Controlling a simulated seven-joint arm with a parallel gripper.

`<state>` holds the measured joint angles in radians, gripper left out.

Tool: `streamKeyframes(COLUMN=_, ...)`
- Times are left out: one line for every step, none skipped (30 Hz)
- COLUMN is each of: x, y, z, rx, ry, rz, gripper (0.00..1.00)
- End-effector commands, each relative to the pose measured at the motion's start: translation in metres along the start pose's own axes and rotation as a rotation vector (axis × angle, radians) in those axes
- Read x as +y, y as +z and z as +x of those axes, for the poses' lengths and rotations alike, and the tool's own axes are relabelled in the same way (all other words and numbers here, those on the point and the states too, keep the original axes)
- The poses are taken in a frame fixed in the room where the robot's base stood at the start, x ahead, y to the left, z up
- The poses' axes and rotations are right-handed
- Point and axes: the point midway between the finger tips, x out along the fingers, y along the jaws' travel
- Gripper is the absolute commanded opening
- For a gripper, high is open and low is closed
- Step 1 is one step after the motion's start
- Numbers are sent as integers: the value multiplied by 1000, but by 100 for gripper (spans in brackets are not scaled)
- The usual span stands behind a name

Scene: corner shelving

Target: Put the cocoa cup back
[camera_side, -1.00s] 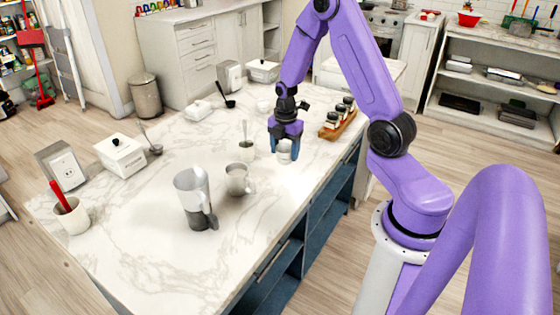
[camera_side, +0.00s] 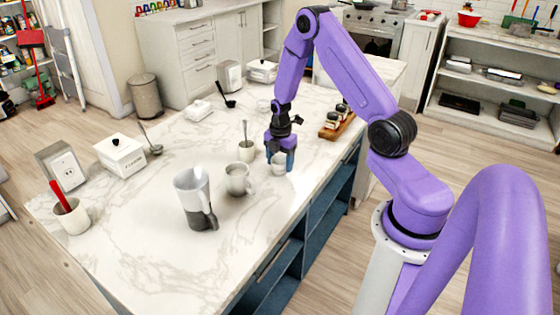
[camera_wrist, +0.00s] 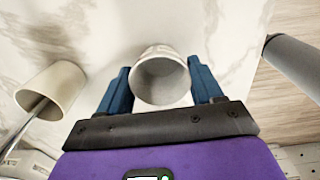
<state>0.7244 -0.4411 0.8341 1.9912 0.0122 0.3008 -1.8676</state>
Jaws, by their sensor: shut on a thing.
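My gripper (camera_side: 280,162) is shut on a small white cup, taken as the cocoa cup (camera_side: 277,169), low over the marble counter. In the wrist view the cup (camera_wrist: 160,80) sits between the two blue fingers, its empty-looking inside facing the camera. I cannot tell whether its base touches the counter.
A pale mug (camera_side: 239,180) and a grey-and-white pitcher (camera_side: 194,198) stand to the left on the counter (camera_side: 140,230). A cup with a spoon (camera_side: 246,151) is close on the left. A wooden tray of jars (camera_side: 338,125) lies behind right.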

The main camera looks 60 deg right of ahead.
Motion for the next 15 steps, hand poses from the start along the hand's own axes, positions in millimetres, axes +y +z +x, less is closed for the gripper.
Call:
streamKeyframes(x=0, y=0, z=1, rx=0, ry=0, rz=0, gripper=32)
streamKeyframes(x=0, y=0, z=2, rx=0, ry=-1, rz=0, gripper=32)
streamKeyframes(x=0, y=0, z=3, rx=0, ry=-1, rz=0, gripper=32)
streamKeyframes(x=0, y=0, z=3, rx=0, ry=-1, rz=0, gripper=69)
streamKeyframes(x=0, y=0, z=3, rx=0, ry=-1, rz=0, gripper=79)
streamKeyframes(x=0, y=0, z=3, rx=0, ry=-1, rz=0, gripper=91)
streamKeyframes(x=0, y=0, z=3, rx=0, ry=-1, rz=0, gripper=91)
streamKeyframes(x=0, y=0, z=3, rx=0, ry=-1, rz=0, gripper=91)
streamKeyframes(x=0, y=0, z=3, rx=0, ry=-1, rz=0, gripper=91)
streamKeyframes(x=0, y=0, z=3, rx=0, ry=-1, rz=0, gripper=91)
streamKeyframes(x=0, y=0, z=3, rx=0, ry=-1, rz=0, gripper=91)
streamKeyframes(x=0, y=0, z=3, rx=0, ry=-1, rz=0, gripper=91)
streamKeyframes(x=0, y=0, z=3, rx=0, ry=-1, rz=0, gripper=91)
streamKeyframes(x=0, y=0, z=3, rx=0, ry=-1, rz=0, gripper=91)
streamKeyframes(x=0, y=0, z=2, rx=0, ry=0, rz=0, gripper=91)
